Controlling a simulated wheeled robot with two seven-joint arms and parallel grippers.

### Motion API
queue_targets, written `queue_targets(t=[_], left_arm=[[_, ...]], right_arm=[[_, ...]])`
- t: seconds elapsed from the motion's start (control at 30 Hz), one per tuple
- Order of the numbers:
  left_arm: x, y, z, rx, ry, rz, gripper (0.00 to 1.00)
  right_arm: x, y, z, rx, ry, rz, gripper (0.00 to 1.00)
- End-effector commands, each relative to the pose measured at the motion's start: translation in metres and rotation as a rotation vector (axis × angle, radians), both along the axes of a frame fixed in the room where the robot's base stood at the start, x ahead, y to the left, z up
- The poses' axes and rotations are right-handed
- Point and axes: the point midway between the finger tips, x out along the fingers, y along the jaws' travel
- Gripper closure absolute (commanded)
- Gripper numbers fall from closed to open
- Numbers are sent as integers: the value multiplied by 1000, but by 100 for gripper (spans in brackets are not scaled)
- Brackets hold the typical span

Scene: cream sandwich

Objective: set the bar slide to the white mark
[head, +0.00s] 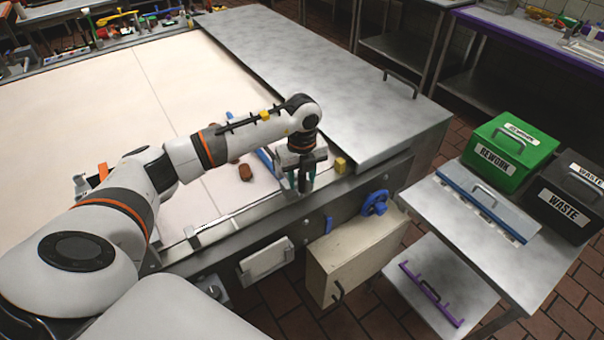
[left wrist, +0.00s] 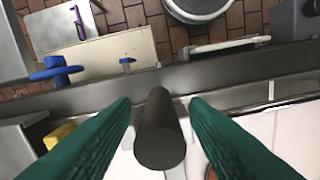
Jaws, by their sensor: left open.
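My left gripper (head: 303,182) is over the rail (head: 235,213) along the table's front edge. In the left wrist view, its green fingers (left wrist: 160,108) are open on either side of a dark round knob (left wrist: 160,135); the knob seems to belong to the bar slide. I see no clear contact with it. A blue bar (head: 266,160) runs back from the rail across the pale table, partly hidden by my arm. A short white mark (left wrist: 271,90) shows on the rail, to the right of the knob in the left wrist view. My right gripper is not in view.
A yellow block (head: 341,165) sits on the rail near the metal cover (head: 290,70). A blue handwheel (head: 375,203) and cream box (head: 350,255) are below the front edge. Brown pieces (head: 245,172) lie on the table (head: 110,110). Green and black bins (head: 510,150) stand at right.

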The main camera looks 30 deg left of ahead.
Motion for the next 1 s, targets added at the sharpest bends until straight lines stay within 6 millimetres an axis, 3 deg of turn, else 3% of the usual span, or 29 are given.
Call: queue_targets(t=[0.4, 0.67, 1.0], left_arm=[[0, 0, -10, -1, 1, -2, 59], [0, 0, -9, -1, 0, -1, 100], [-1, 10, -10, 1, -1, 2, 100]], right_arm=[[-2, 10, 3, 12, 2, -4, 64], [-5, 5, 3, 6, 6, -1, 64], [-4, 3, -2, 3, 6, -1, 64]])
